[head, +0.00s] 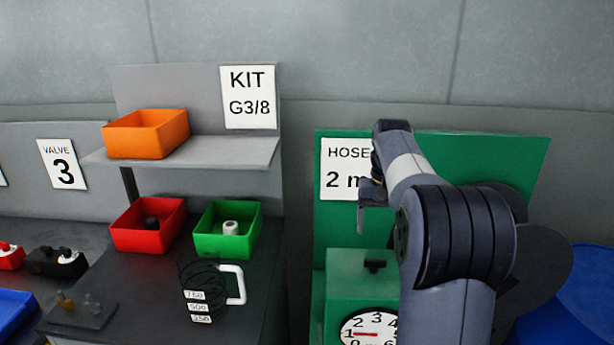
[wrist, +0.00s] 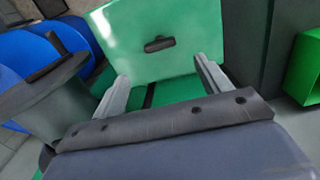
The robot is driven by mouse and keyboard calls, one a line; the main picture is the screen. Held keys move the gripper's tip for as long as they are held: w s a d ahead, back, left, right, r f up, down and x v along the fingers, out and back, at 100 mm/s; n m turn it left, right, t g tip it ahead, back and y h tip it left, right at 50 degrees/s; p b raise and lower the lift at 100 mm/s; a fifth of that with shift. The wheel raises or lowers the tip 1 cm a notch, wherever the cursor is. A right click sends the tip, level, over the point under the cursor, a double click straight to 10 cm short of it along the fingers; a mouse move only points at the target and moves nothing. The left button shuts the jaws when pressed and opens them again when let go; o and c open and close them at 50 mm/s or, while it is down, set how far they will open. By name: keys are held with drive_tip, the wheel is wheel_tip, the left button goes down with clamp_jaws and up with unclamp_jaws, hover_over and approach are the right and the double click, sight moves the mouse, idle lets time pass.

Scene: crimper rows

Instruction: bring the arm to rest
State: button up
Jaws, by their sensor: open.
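My gripper (wrist: 160,80) is open in the wrist view, its two pale fingers spread apart with nothing between them. Beyond the fingers is the top of a green machine (wrist: 185,22) with a small black handle (wrist: 159,44). In the head view my arm rises at the right and bends over in front of the green panel; my gripper (head: 368,190) hangs there, partly hidden by my own arm. It is above the green machine (head: 345,268) and its black handle (head: 375,265), apart from both.
A "HOSE 2 m" sign (head: 343,168) is behind my gripper. Left stands a shelf with an orange bin (head: 147,134), above a red bin (head: 140,238), a green bin (head: 215,246) and a clear jug with a white handle (head: 237,285). A blue drum (head: 580,300) is at right.

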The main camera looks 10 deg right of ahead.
sight(375, 260)
wheel_tip(375, 260, down, 10)
drive_tip(key=shift+r+p, duration=0.1)
drive_tip(key=shift+p, duration=0.3)
drive_tip(key=shift+n, duration=0.3)
drive_tip(key=shift+n+b, duration=0.5)
drive_tip(key=shift+n, duration=0.2)
drive_tip(key=shift+r, duration=0.1)
